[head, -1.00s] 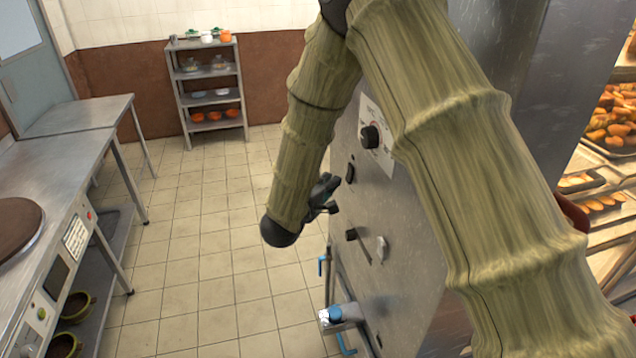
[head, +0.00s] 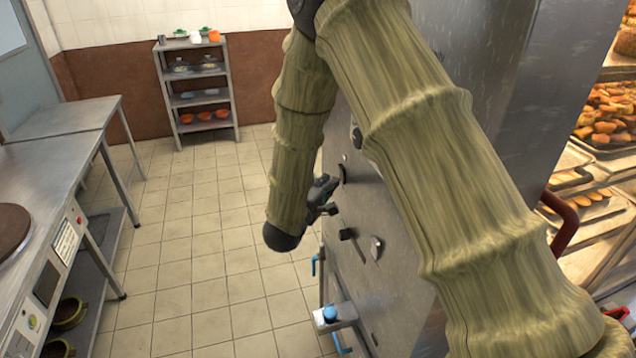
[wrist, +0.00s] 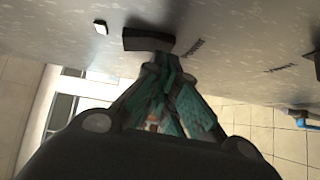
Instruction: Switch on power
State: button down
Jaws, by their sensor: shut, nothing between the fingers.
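A tall steel cabinet (head: 395,300) carries a black switch (head: 343,172) on its front face, beside my gripper (head: 329,188). In the wrist view the switch (wrist: 148,40) is a dark block jutting from the metal, with a small dark printed label beside it. The fingertips of my gripper (wrist: 162,66) are together, empty, and right at the switch's edge. I cannot tell whether they touch it. The switch's setting is not readable.
Below the switch are a black lever (head: 347,233) and a silver knob (head: 376,247). My arm hides much of the cabinet. Steel counters (head: 55,150) stand left; the tiled floor between is clear.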

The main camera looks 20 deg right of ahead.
jog(key=s+a+f+b, duration=0.1)
jog(key=s+a, duration=0.6)
jog(key=a, duration=0.4)
jog(key=shift+f, duration=0.15)
dwell(0.4)
